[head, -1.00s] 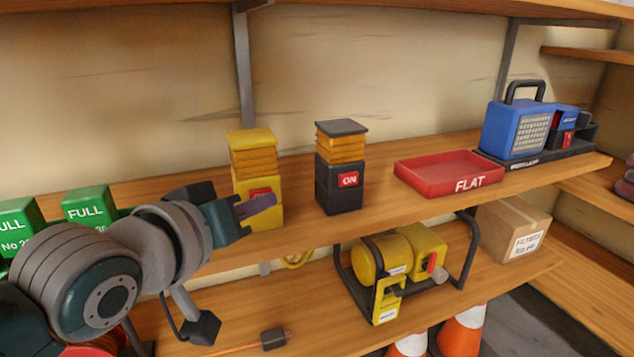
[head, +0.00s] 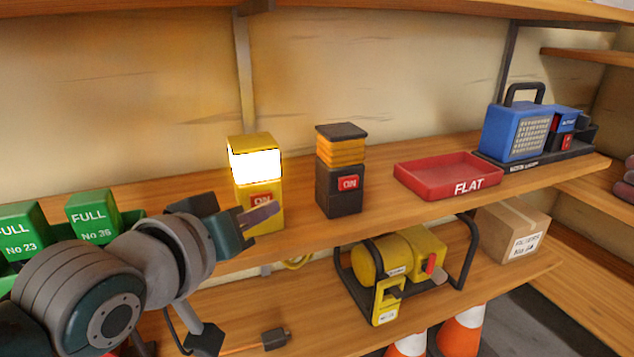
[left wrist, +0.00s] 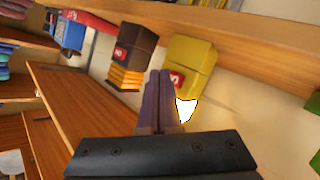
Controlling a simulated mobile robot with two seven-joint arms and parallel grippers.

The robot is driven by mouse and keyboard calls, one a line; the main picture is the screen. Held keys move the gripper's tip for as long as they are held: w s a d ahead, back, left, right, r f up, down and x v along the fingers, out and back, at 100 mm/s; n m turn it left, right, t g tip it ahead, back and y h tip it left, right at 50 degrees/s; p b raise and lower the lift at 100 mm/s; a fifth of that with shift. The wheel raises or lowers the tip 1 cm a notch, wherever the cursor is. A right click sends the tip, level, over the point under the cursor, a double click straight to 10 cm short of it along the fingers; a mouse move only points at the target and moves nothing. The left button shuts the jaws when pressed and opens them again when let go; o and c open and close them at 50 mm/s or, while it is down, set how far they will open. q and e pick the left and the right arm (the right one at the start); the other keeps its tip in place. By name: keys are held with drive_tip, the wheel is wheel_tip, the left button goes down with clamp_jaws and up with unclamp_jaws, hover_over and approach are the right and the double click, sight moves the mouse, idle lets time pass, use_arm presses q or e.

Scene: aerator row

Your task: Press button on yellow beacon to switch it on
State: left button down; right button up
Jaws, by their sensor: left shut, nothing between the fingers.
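The yellow beacon (head: 267,217) stands upright on the shelf, and its lamp section (head: 255,164) glows bright white. Its red ON button (head: 263,199) faces the front, partly hidden by my fingers. My left gripper (head: 262,214) is shut and empty, its fingertips just in front of the beacon beside the button; whether they touch cannot be told. In the left wrist view the beacon (left wrist: 190,55) shows to the right of the shut fingers, with the white glow near the fingertips. My right gripper is not in view.
A black beacon (head: 340,190) with an unlit orange lamp stands to the right. Green FULL boxes (head: 92,217) stand at left. A yellow machine (head: 385,262) sits on the lower shelf.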

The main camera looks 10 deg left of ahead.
use_arm(q)
drive_tip(key=s+d+p, duration=0.3)
drive_tip(key=s, duration=0.2)
drive_tip(key=shift+d, duration=0.2)
